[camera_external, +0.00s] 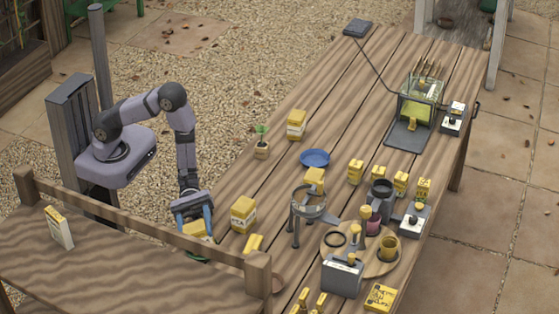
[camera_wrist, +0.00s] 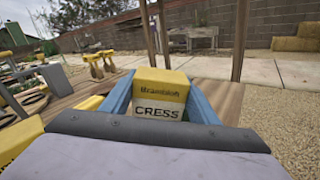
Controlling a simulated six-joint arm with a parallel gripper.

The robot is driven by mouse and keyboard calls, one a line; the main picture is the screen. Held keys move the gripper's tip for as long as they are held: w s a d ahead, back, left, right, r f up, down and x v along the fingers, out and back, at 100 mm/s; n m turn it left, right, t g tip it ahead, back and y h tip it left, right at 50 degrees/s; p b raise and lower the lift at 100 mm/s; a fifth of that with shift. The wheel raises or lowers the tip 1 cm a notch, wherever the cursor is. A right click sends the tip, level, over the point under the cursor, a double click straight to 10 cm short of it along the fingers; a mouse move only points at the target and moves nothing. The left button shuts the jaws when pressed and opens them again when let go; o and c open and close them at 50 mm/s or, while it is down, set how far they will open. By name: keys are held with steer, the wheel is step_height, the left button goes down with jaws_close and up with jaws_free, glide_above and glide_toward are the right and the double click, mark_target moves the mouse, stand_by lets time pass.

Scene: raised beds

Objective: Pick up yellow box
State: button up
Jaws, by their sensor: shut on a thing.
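A yellow box with a white band reading "CRESS" (camera_wrist: 158,108) is between the two blue fingers of my gripper (camera_external: 193,219) in the wrist view. The fingers press on its two sides. In the external view this box (camera_external: 193,229) shows in part at the near left edge of the long wooden table, with the gripper pointing down over it. I cannot tell whether it is touching the tabletop.
More yellow boxes stand on the table, one close to the right (camera_external: 243,214) and one farther back (camera_external: 297,124). A blue plate (camera_external: 315,158) lies mid-table. A wooden rail (camera_external: 140,218) runs in front of my gripper.

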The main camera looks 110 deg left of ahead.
mark_target(204, 223)
steer(key=shift+r, duration=0.15)
steer(key=shift+r, duration=4.9)
steer(key=shift+w+a+r+n+t+y, duration=0.2)
steer(key=shift+a+r+n+t+y, duration=0.15)
steer(key=shift+a+n, duration=0.35)
steer(key=shift+w+a+r+n+t+y, duration=0.15)
steer(key=shift+a+r+n+t+y, duration=0.2)
steer(key=shift+n, duration=0.7)
steer(key=shift+w+a+r+n+t+y, duration=0.25)
steer(key=shift+a+n+t, duration=0.3)
steer(key=shift+n, duration=0.3)
steer(key=shift+f, duration=3)
steer(key=shift+f, duration=2.1)
